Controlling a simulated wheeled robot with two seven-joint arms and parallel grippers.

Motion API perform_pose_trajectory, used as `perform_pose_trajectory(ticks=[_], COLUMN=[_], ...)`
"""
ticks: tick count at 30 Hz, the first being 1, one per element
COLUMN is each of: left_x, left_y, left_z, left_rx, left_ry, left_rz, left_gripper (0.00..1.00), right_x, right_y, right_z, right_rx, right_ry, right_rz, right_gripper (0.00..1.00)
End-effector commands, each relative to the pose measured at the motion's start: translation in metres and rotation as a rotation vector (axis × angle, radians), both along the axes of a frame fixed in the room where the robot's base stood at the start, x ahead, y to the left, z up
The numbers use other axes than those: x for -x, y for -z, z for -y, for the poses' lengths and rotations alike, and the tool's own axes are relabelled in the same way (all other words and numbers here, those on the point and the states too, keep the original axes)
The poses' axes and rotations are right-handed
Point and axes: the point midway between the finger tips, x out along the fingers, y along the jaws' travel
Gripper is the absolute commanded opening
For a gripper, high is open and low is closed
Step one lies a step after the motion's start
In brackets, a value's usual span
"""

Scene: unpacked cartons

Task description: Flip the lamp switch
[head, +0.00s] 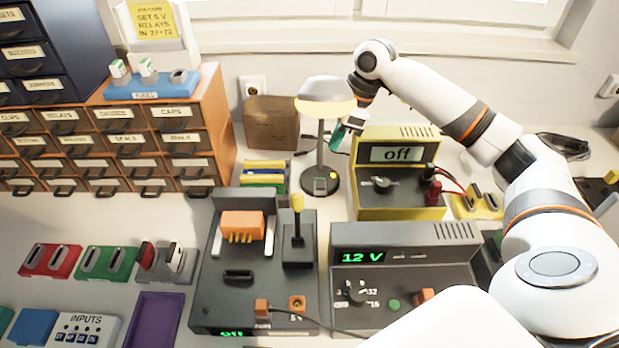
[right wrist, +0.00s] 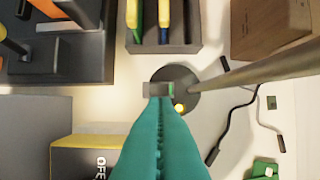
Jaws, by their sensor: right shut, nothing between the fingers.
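The lamp has a pale domed shade (head: 326,88) whose lower rim looks warm yellow, a thin grey pole, and a round dark base (head: 309,187). A small switch block (head: 320,186) sits on the base. My right gripper (head: 339,139) is shut and empty, beside the pole under the shade's right edge, above the base. In the right wrist view its teal fingers (right wrist: 160,97) point toward the dark base (right wrist: 187,77); a small yellow light (right wrist: 179,107) shows beside them. The fingertips partly cover the switch area, so contact there is unclear. My left gripper is out of view.
A yellow box reading "off" (head: 410,201) stands just right of the lamp. A cardboard box (head: 271,122) is behind left, and a holder with yellow and green tools (head: 262,180) is left of the base.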

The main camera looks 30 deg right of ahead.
Motion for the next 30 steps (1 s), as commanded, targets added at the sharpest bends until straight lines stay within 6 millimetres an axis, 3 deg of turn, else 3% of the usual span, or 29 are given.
perform_pose_trajectory(ticks=[17,30], left_x=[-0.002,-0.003], left_y=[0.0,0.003], left_z=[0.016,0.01], left_rx=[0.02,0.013], left_ry=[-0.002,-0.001], left_rz=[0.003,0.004], left_gripper=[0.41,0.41], right_x=[0.002,-0.006], right_y=[0.012,0.082], right_z=[-0.006,-0.025], right_rx=[0.008,0.008], right_ry=[-0.019,-0.019], right_rz=[-0.035,-0.035], right_gripper=[0.0,0.0])
